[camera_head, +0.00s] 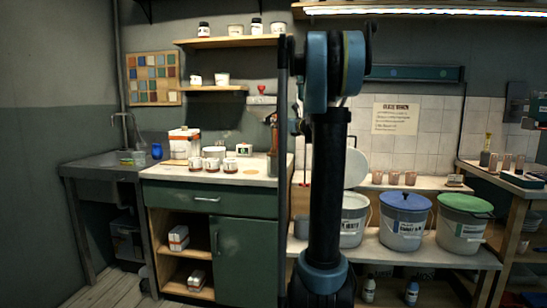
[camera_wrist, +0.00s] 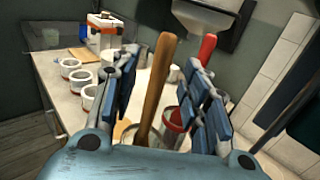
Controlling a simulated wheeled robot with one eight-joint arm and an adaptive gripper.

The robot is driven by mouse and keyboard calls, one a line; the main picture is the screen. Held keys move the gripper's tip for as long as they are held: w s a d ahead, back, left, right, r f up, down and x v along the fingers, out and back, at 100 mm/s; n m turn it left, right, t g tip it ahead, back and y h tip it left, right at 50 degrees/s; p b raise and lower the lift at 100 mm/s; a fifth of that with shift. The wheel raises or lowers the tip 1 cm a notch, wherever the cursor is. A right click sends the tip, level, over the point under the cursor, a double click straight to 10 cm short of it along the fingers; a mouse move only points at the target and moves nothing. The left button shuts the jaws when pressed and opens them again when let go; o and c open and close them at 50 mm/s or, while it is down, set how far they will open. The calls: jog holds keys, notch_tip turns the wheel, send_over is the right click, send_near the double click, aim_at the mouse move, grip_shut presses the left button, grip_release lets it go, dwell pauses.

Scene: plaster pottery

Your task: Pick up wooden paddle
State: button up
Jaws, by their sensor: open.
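The wooden paddle (camera_wrist: 155,88) shows in the wrist view as a long brown handle, slightly tilted, rising between the two fingers of my gripper (camera_wrist: 161,64). The fingers are open, with visible gaps on both sides of the handle in the picture. The paddle's lower end is hidden behind the gripper body. In the head view my arm stands in front of the right part of the counter, and I cannot clearly make out the gripper there.
A red-handled tool (camera_wrist: 207,48) stands close right of the paddle, with a red-and-white container (camera_wrist: 173,122) below. Several cups (camera_wrist: 82,79) stand on the counter (camera_head: 160,173) at left. Lidded buckets (camera_head: 403,228) stand at right. The counter's front edge is clear.

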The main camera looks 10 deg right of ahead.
jog(key=x, duration=0.5)
jog(key=shift+d, duration=0.15)
jog(key=shift+c, duration=0.6)
grip_shut()
